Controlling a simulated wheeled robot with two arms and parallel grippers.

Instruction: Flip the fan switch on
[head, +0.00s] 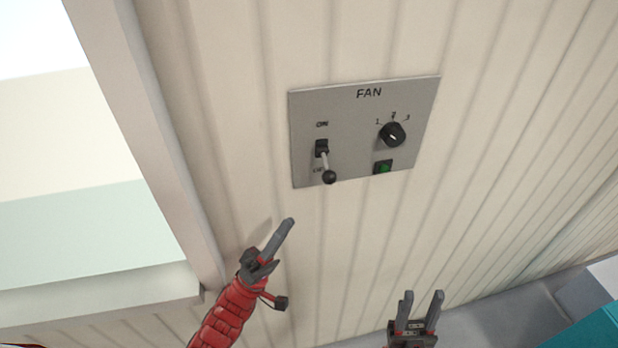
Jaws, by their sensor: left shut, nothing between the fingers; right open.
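The fan panel (352,165) is a grey plate marked FAN on the ribbed wall. The fan switch (325,163) is a lever with a black ball tip at the panel's left side. The lever points down toward the lower label, away from ON. My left gripper (288,224) is shut and empty, below and left of the lever, apart from it. My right gripper (423,299) is open and empty, lower right, well below the panel.
A black dial (393,134) marked 1, 2, 3 and a green button (383,167) sit on the panel's right side. A pale wall post (150,130) stands at the left. A teal object (590,330) is at the lower right corner. The wall around the panel is clear.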

